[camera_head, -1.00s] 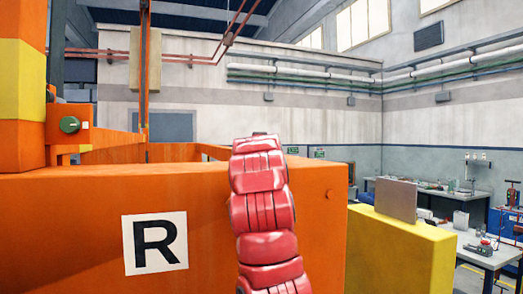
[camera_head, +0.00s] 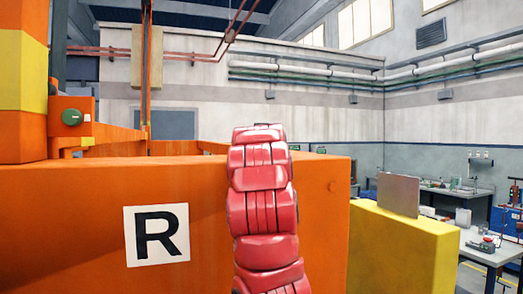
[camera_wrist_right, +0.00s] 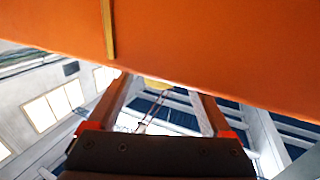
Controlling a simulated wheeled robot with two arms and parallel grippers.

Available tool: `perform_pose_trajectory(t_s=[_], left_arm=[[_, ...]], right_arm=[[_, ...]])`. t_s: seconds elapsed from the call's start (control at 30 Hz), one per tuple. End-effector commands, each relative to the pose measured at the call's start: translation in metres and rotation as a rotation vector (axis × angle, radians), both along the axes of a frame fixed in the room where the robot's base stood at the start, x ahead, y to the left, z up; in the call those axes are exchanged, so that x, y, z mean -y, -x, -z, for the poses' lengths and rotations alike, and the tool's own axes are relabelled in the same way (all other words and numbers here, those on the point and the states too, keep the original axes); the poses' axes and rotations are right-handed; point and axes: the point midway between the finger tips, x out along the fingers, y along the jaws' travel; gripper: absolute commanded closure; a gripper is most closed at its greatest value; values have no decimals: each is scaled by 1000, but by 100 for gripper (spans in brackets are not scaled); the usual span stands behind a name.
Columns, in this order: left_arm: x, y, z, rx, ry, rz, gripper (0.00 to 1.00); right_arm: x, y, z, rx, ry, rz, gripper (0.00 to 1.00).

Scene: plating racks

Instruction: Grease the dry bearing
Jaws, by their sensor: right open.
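No bearing, grease or grease tool can be made out in either view. My right gripper (camera_wrist_right: 166,92) shows in the right wrist view with its two fingers apart and nothing seen between them. A broad orange surface (camera_wrist_right: 220,45) crosses the upper part of that view, close beyond the fingers. In the head view, my red segmented arm (camera_head: 262,205) rises in front of the big orange machine body (camera_head: 80,220), and its top end reaches just above the machine's upper edge. The gripper itself is not seen there. My left gripper is in neither view.
The orange body carries a white plate marked R (camera_head: 157,235). A green knob (camera_head: 72,117) sits on an orange box at the left. A yellow block (camera_head: 405,250) with a grey panel (camera_head: 398,194) stands at the right. Workbenches (camera_head: 490,246) lie beyond it.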

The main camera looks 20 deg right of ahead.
Motion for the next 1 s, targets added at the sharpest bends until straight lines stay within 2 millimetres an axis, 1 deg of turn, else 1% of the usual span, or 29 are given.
perform_pose_trajectory(t_s=[0.03,0.2,0.4,0.5,0.6,0.7,1.0], left_arm=[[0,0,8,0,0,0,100],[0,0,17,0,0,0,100],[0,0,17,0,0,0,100],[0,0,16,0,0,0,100],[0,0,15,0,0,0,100],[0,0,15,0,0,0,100],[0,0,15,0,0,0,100]], right_arm=[[-6,12,3,6,1,-3,16],[-22,56,2,5,0,-7,16],[-37,101,-1,7,0,-5,16],[-43,116,-1,4,1,-5,16],[-46,125,0,1,0,-3,16],[-47,131,0,1,0,-3,16],[-47,132,0,1,1,-2,16]])
